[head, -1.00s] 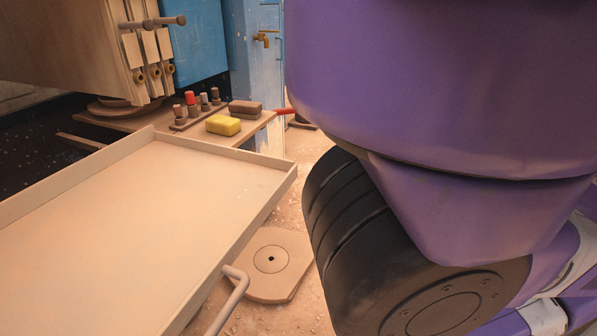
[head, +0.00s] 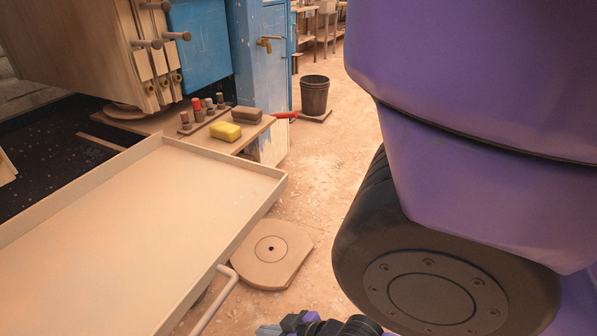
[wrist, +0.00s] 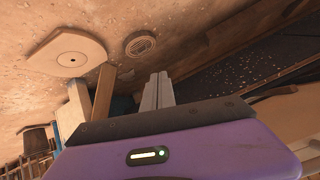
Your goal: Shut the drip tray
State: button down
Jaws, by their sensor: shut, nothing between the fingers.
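The drip tray (head: 120,255) is a wide, shallow beige tray with low raised walls. It stands pulled out at the left of the head view, and its near left part is cut off by the frame. Its bar handle (head: 216,299) sticks out from the front side. My gripper (head: 268,330) shows only partly at the bottom edge of the head view, right of the handle and apart from it. In the wrist view its two grey fingers (wrist: 158,88) are together with nothing between them.
A dark perforated bed (head: 55,150) lies behind the tray. A shelf holds a yellow sponge (head: 226,131), a brown block (head: 247,114) and small bottles. A floor plate (head: 272,254) lies beside the tray.

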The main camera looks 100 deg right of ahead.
jog(key=s+d+r+m+g+p, duration=0.25)
jog(key=d+m+p, duration=0.25)
jog(key=d+p, duration=0.25)
jog(key=m+t+h+p, duration=0.1)
jog(key=m+t+p, duration=0.3)
jog(key=m+p, duration=0.9)
send_near(283, 183)
jog(key=w+d+f+n+p, duration=0.1)
jog(key=p, duration=0.1)
jog(key=w+d+f+n+p, duration=0.1)
jog(key=w+f+n+p, duration=0.1)
jog(key=shift+w+d+n, duration=0.15)
jog(key=shift+w+n, duration=0.1)
jog(key=shift+n, duration=0.05)
jog(key=shift+w+d, duration=0.35)
jog(key=shift+w, duration=0.2)
